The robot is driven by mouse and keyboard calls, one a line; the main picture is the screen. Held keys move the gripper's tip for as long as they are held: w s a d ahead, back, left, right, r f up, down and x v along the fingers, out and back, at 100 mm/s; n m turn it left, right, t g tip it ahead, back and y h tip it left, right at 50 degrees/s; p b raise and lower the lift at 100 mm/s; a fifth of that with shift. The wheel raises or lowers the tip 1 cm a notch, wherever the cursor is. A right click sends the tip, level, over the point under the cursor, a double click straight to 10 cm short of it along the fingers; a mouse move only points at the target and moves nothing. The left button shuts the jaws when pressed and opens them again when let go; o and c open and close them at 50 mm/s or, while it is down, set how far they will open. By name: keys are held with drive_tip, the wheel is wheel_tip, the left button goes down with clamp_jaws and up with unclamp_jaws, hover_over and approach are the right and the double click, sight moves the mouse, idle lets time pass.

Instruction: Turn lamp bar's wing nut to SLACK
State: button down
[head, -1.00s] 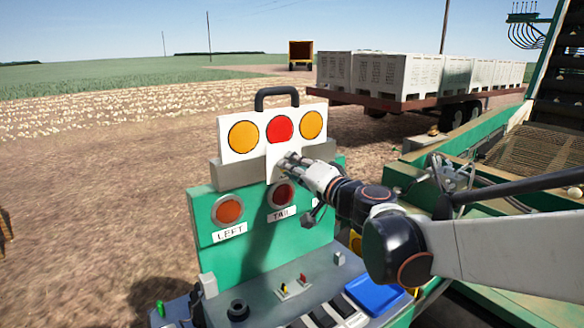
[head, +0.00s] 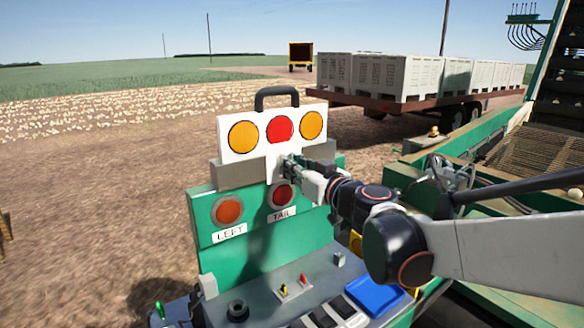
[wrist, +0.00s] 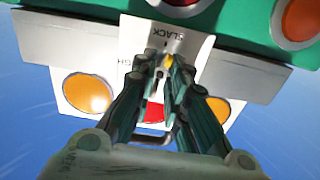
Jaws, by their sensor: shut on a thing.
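The lamp bar (head: 262,148) is a white board with two amber lamps, a red lamp between them and a black handle on top. It stands upright at the top of the green panel. It also shows, upside down, in the wrist view (wrist: 196,47). My gripper (head: 287,164) is at the white tab below the red lamp. A SLACK mark is beyond the fingertips; another label, partly covered, shows only "GH".
The green panel (head: 205,248) carries round lamps marked LEFT and TAIL. Below it is a grey console (head: 262,292) with switches and a blue pad. Green machinery stands at the right. A trailer of pale crates (head: 420,72) is far behind. Open soil lies left.

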drive_tip(key=n, duration=0.4)
drive_tip(key=shift+f+n, duration=0.1)
drive_tip(key=shift+n, duration=0.2)
idle(0.3)
drive_tip(key=c, duration=1.6)
unclamp_jaws()
drive_tip(key=shift+o, duration=0.2)
drive_tip(key=v, duration=1.2)
